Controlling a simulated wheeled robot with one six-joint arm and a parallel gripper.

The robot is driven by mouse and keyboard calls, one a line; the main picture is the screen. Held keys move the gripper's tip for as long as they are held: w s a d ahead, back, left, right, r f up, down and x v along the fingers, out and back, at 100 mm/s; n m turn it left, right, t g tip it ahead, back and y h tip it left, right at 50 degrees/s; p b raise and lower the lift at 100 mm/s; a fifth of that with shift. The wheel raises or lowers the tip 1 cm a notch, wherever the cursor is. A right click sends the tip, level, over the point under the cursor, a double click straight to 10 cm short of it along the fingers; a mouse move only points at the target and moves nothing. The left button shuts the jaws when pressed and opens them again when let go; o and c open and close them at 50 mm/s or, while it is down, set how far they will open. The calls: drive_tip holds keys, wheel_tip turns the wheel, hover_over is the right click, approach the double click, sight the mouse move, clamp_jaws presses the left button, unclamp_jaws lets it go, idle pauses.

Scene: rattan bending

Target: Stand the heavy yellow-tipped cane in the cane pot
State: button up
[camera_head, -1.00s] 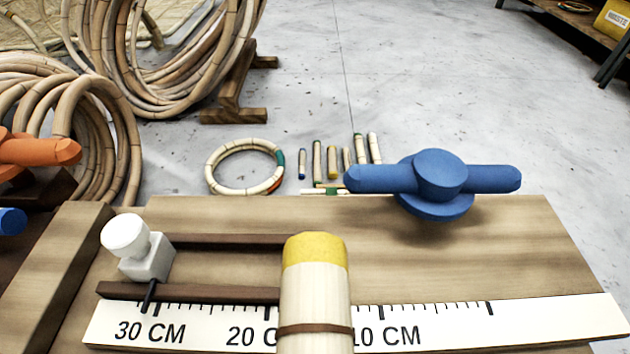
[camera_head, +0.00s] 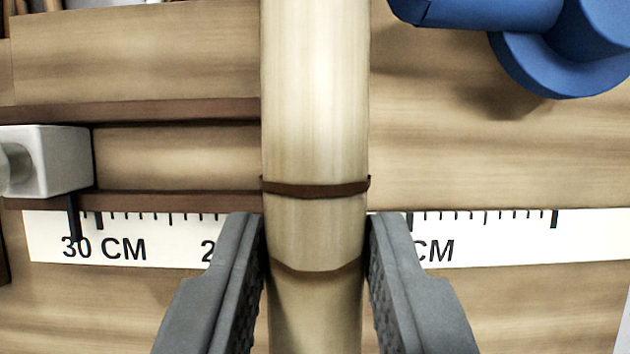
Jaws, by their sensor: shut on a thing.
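A thick pale cane (camera_head: 315,120) runs up the middle of the view, with a dark brown ring around it and a second brown band lower down. Its upper end is cut off by the top edge, so no yellow tip shows now. My gripper (camera_head: 316,235) has one dark grey finger on each side of the cane, shut on it. The cane hides part of the ruler behind it. The cane pot is not in view.
Behind the cane is a wooden board with a white centimetre ruler (camera_head: 500,222) and brown rails (camera_head: 150,111). A white block (camera_head: 50,162) sits at the left. A blue handle (camera_head: 570,50) stands at the upper right.

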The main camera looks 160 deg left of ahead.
sight(314, 238)
drive_tip(key=shift+f, duration=2.6)
drive_tip(key=o, duration=1)
drive_tip(key=shift+r, duration=0.1)
drive_tip(key=shift+v, duration=5.95)
